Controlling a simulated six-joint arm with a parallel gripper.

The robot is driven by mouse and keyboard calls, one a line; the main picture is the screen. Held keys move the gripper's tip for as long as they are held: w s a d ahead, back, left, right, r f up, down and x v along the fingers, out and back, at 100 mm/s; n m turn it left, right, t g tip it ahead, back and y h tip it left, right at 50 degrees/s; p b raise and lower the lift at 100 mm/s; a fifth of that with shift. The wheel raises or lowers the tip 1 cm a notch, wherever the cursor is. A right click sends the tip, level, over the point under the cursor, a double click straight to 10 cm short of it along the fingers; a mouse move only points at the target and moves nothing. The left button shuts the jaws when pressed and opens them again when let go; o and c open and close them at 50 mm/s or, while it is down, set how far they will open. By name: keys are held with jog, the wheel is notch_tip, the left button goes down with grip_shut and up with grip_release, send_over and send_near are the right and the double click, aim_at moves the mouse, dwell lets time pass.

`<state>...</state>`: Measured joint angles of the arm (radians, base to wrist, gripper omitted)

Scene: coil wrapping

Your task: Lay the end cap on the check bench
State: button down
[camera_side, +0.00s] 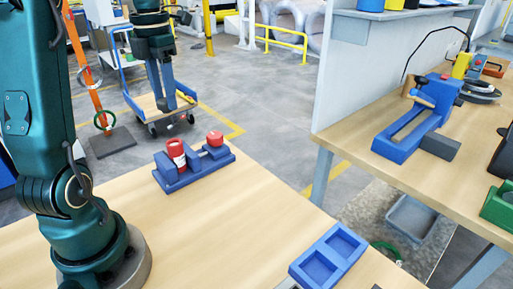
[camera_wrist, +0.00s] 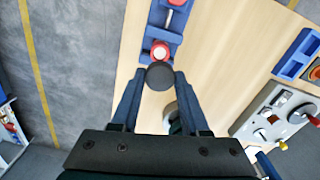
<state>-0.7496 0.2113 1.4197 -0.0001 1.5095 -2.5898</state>
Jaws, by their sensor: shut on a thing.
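My gripper (camera_side: 167,103) hangs in the air above and behind the blue fixture in the side view. In the wrist view its two fingers (camera_wrist: 160,82) are shut on a dark round end cap (camera_wrist: 160,75). The cap is hard to make out in the side view. A wooden bench (camera_side: 215,220) stands in front, and another wooden bench (camera_side: 402,160) stands at the right. The pictures do not show which one is the check bench.
A blue two-pocket tray (camera_side: 328,255) lies at the bench's right. A blue device (camera_side: 420,118) is on the right bench. The front bench's middle is clear.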

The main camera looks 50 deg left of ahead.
jog(key=shift+r, duration=0.55)
